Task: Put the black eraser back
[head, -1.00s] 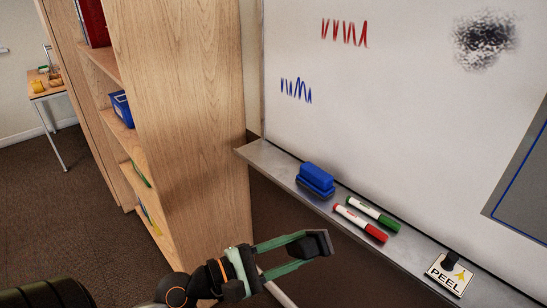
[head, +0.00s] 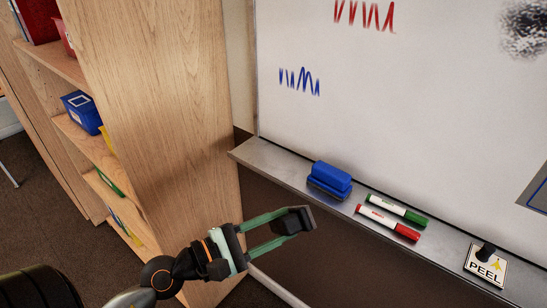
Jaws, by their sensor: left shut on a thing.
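My left gripper (head: 292,222) is shut on a dark block at its fingertips, which looks like the black eraser (head: 301,219). The fingers hide part of it. The gripper holds it in front of the whiteboard's grey tray (head: 272,165), to the lower left in the head view, apart from the tray's surface as far as I can tell. A blue eraser (head: 331,176) with a dark underside lies on the tray. My right gripper is not in view.
A red marker (head: 388,222), a green marker (head: 397,210) and a card reading PEEL (head: 486,266) are on the tray. The whiteboard (head: 430,110) rises behind. A wooden shelf (head: 150,110) stands at left. The tray's left end is bare.

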